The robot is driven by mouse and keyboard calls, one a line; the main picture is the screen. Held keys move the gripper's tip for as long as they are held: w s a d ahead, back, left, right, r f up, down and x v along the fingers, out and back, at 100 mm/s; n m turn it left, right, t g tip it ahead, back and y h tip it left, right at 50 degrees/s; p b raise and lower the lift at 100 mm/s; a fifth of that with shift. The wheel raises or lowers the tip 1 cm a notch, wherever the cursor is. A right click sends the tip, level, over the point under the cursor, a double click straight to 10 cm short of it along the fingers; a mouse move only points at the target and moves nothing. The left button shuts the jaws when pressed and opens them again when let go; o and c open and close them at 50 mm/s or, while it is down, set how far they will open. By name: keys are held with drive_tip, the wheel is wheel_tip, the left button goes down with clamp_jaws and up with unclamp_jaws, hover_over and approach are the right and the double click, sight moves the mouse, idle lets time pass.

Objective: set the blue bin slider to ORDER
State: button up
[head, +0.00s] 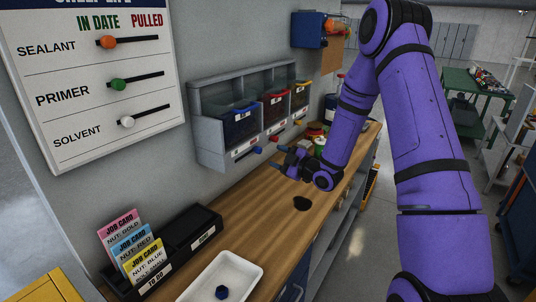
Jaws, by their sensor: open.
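The grey bin rack (207,133) on the wall holds a blue bin (240,124), a red bin (274,109) and a yellow bin (300,96). A blue slider knob (258,150) sits at the right part of the label strip (243,149) below the blue bin. The lettering on that strip is too small to read. My gripper (279,160) is open and empty, just right of and below the blue knob and apart from it, above the wooden bench.
A wall board (88,80) has three sliders. Jars and a red item (316,130) stand behind my gripper.

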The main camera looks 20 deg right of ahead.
drive_tip(key=shift+v, duration=1.7)
drive_tip(key=shift+r, duration=0.1)
drive_tip(key=s+r+m+g+h, duration=0.2)
drive_tip(key=s+r+m+h, duration=0.25)
drive_tip(key=r, duration=0.45)
drive_tip(key=s+r+m+g+h, duration=0.3)
drive_tip(key=s+r+h, duration=0.2)
drive_tip(key=r, duration=0.4)
drive_tip(key=s+a+r+m+g, duration=0.2)
drive_tip(key=s, duration=0.7)
drive_tip(key=s+a+r+m+g, duration=0.1)
drive_tip(key=s+a+r+m, duration=0.1)
drive_tip(key=s, duration=0.7)
drive_tip(key=s+a+r+m+g, duration=0.1)
drive_tip(key=s+a+m+g, duration=0.1)
drive_tip(key=s, duration=0.7)
drive_tip(key=shift+r+m+g+y, duration=0.3)
drive_tip(key=shift+r+m+y, duration=0.1)
drive_tip(key=shift+m, duration=0.25)
drive_tip(key=shift+w, duration=0.1)
